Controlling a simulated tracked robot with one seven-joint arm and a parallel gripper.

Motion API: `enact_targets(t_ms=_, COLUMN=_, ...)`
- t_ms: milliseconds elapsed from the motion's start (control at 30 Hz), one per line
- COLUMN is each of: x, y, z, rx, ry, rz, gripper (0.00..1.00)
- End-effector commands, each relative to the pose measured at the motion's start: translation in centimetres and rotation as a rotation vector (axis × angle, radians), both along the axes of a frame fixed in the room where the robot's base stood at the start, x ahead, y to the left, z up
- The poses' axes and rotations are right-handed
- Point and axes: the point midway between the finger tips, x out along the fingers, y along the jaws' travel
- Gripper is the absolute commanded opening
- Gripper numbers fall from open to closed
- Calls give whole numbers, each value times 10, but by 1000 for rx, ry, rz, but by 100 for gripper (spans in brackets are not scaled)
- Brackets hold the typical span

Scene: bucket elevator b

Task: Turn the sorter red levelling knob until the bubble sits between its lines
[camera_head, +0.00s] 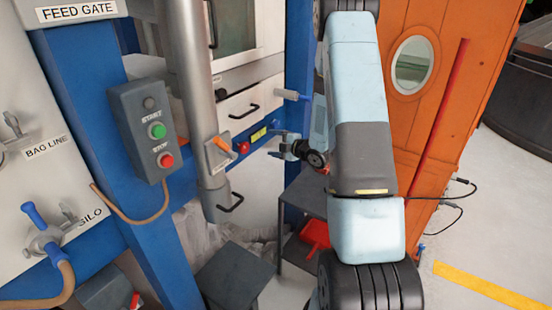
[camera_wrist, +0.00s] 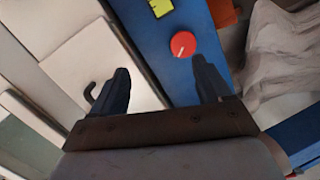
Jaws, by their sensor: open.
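The red levelling knob (camera_wrist: 183,44) sits on a blue beam in the wrist view, with a pale line or pointer on its face. The yellow-green bubble level (camera_wrist: 160,8) is cut by the top edge, and its bubble cannot be made out. My gripper (camera_wrist: 160,70) is open and empty. The knob lies beyond the fingertips, nearer the right finger, with no contact seen. In the head view, the knob (camera_head: 243,147) is small, below the level (camera_head: 258,134), and my gripper (camera_head: 275,146) is to its right, apart from it.
A white panel with a dark handle (camera_wrist: 90,92) lies left of the beam. A grey pipe (camera_head: 190,80) with an orange-handled switch (camera_head: 221,144) stands left of the knob. A blue-handled lever (camera_head: 290,95) sticks out above my gripper. A grey table (camera_head: 305,192) is below.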

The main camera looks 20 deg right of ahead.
Motion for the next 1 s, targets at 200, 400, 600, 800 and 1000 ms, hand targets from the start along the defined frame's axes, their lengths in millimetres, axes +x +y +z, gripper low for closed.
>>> enact_targets(t_ms=200, x=5, y=-4, z=59, rx=-15, ry=115, rz=-153, gripper=78)
enact_targets(t_ms=400, x=-7, y=-7, z=110, rx=17, ry=219, rz=-314, gripper=78)
enact_targets(t_ms=600, x=-33, y=-8, z=158, rx=86, ry=315, rz=-480, gripper=78)
enact_targets(t_ms=800, x=-74, y=-5, z=199, rx=189, ry=409, rz=-642, gripper=78)
enact_targets(t_ms=1000, x=-126, y=4, z=233, rx=318, ry=507, rz=-792, gripper=78)
